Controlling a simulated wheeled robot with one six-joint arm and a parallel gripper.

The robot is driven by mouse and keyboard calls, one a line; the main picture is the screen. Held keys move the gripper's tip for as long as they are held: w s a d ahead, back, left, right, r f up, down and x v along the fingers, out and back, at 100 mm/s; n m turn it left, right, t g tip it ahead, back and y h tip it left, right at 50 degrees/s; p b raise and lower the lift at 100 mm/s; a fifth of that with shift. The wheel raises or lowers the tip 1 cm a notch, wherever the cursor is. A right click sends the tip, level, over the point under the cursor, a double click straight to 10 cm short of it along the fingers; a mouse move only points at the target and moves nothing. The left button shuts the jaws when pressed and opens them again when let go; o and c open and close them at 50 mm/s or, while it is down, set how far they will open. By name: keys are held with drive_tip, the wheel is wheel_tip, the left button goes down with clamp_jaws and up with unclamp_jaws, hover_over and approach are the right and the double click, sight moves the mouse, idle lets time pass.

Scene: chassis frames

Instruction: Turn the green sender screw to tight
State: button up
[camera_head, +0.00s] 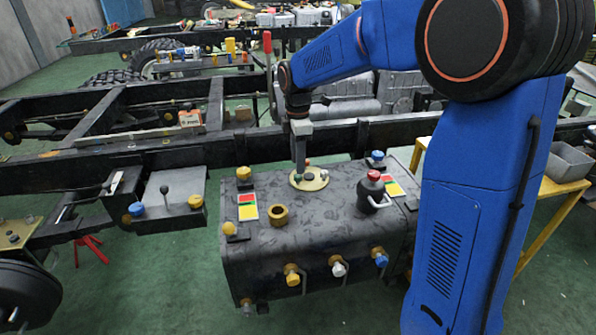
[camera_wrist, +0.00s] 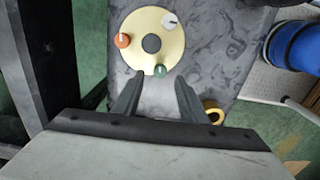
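The sender (camera_head: 318,183) is a round cream plate with a dark centre on top of the dark grey tank (camera_head: 345,215). In the wrist view the sender plate (camera_wrist: 135,48) carries an orange-red screw (camera_wrist: 122,40), a white screw (camera_wrist: 169,20) and the green screw (camera_wrist: 160,70) at its near edge. My gripper (camera_wrist: 158,81) is open, its fingertips on either side of and just short of the green screw, with a gap on each side. In the head view my gripper (camera_head: 299,172) points down over the sender's left side. Whether the fingers touch the plate cannot be told.
A yellow-brown filler neck (camera_head: 279,215) and a red-topped part with a handle (camera_head: 374,190) stand on the tank. Yellow and blue caps sit at its corners. Black chassis rails (camera_head: 180,155) run behind. A blue cylinder (camera_wrist: 297,47) shows right in the wrist view.

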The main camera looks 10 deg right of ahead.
sight(298, 180)
drive_tip(key=shift+f, duration=2.2)
clamp_jaws()
